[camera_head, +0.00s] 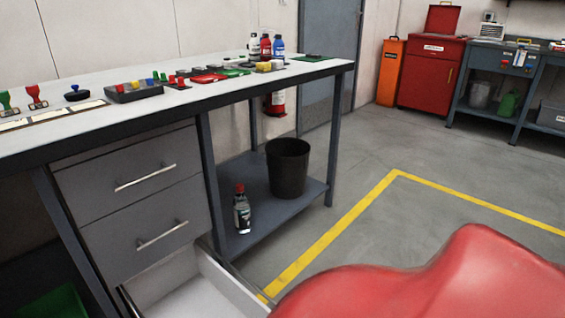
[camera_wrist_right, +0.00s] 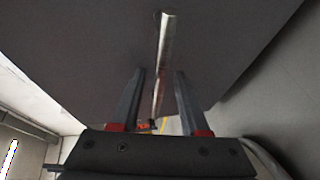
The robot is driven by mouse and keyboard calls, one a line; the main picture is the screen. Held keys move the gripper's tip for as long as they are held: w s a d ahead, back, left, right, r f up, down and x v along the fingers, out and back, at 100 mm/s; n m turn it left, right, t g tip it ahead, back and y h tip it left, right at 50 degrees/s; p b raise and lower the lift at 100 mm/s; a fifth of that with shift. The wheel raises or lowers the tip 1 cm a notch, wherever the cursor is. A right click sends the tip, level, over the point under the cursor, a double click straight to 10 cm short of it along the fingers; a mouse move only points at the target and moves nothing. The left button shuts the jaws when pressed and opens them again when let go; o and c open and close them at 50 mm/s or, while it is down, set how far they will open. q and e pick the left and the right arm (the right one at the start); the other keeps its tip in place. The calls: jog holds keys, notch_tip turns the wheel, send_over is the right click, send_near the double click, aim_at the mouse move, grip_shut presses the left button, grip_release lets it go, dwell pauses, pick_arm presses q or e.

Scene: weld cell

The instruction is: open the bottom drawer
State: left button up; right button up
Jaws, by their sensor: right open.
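The bottom drawer (camera_head: 190,285) stands pulled out below two shut drawers under the workbench. Its pale, seemingly empty inside shows at the lower edge of the head view; its front and handle are out of that view. In the right wrist view, my right gripper (camera_wrist_right: 160,73) is open, its two fingers on either side of a metal bar handle (camera_wrist_right: 165,50) on a dark grey drawer front (camera_wrist_right: 90,40). I cannot tell whether the fingers touch the handle. My left gripper is in neither view.
The upper drawer (camera_head: 130,178) and middle drawer (camera_head: 145,227) are shut. A black bin (camera_head: 287,168) and a bottle (camera_head: 242,212) stand on the bench's lower shelf (camera_head: 260,195). The floor inside the yellow line (camera_head: 345,225) is clear, apart from my red arm in front.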

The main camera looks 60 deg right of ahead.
jog(key=v, duration=1.7)
jog(key=shift+s+p, duration=0.2)
jog(key=shift+p, duration=0.2)
jog(key=shift+r, duration=0.15)
